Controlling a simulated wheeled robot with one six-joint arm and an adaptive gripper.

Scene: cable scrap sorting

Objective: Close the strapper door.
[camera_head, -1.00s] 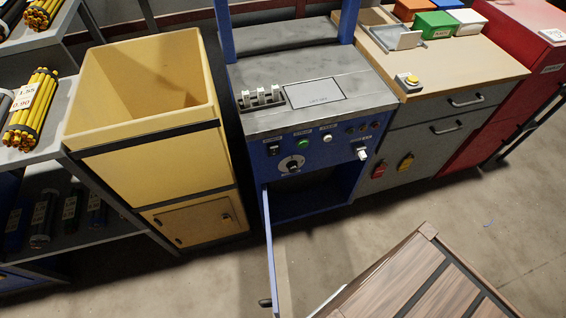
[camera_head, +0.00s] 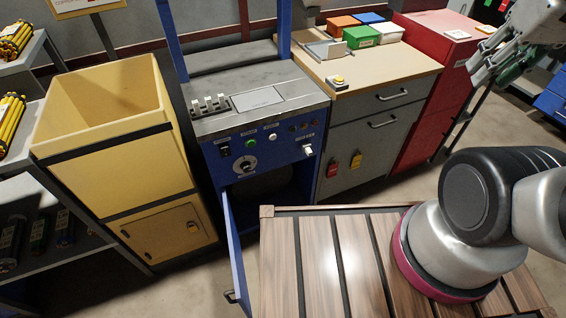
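The strapper (camera_head: 262,140) is a blue cabinet with a grey top, a control panel and an open lower bay (camera_head: 270,188). Its blue door (camera_head: 236,255) stands wide open, swung out toward me from the bay's left side and seen nearly edge-on. A small dark handle (camera_head: 230,296) sticks out near the door's outer end, low in the picture. My gripper (camera_head: 490,68) is partly in view at the upper right, well away from the door. Its fingertips are not clear, so I cannot tell whether it is open.
My slatted deck lies just right of the door. A yellow bin (camera_head: 120,150) stands left of the strapper. A grey drawer cabinet (camera_head: 375,125) and a red cabinet (camera_head: 440,95) stand to the right. Some bare floor shows between the yellow bin and the door.

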